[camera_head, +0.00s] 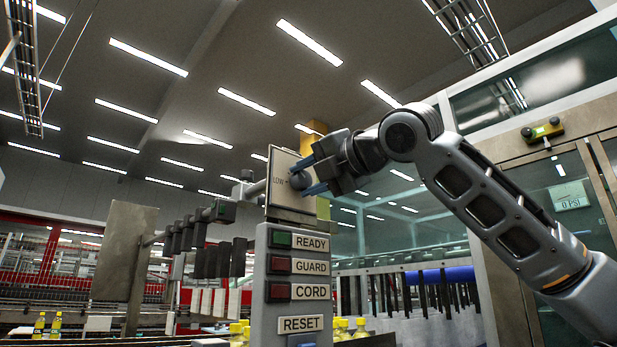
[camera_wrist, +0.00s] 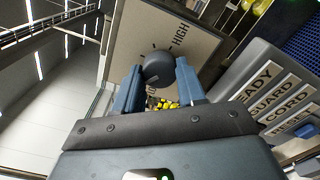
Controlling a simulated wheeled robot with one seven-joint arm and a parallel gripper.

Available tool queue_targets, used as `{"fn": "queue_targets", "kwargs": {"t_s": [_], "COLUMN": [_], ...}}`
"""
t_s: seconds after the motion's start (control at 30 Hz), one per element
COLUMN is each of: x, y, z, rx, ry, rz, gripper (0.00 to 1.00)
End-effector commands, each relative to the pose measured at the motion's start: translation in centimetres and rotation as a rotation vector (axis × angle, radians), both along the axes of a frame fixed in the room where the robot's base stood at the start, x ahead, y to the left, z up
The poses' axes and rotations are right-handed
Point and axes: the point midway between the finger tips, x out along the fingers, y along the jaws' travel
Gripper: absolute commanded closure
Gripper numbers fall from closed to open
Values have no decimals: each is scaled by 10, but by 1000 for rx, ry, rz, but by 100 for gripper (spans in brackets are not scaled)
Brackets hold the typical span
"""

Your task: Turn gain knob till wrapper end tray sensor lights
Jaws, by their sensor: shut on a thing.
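The gain knob (camera_head: 299,181) is a dark round knob on a pale plate (camera_head: 283,165) marked LOW; in the wrist view the plate also reads HIGH. My gripper (camera_head: 311,177) is shut on the knob, with a blue finger on each side. The wrist view shows the knob (camera_wrist: 160,69) between the fingertips of my gripper (camera_wrist: 159,84). A small dark sensor-like box (camera_head: 221,209) with a green patch sits on a rail left of the plate. I cannot tell whether it is the wrapper end tray sensor or whether it is lit.
Below the plate stands a grey post with READY (camera_head: 281,239), GUARD (camera_head: 280,265), CORD (camera_head: 280,291) and RESET. Yellow-capped bottles (camera_head: 40,325) stand low at left. A metal plate (camera_head: 122,253) stands at left.

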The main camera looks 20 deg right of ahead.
Motion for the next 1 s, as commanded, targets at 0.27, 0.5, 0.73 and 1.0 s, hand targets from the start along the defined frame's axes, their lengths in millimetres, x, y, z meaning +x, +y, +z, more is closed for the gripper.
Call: {"fn": "queue_targets", "kwargs": {"t_s": [0.27,0.5,0.73,1.0], "x": [0,0,1,1], "y": [0,0,0,1], "z": [0,0,1,1], "rx": [0,23,128,350], "ry": [1,9,44,117], "rz": [-1,0,1,1], "gripper": [91,91,91,91]}}
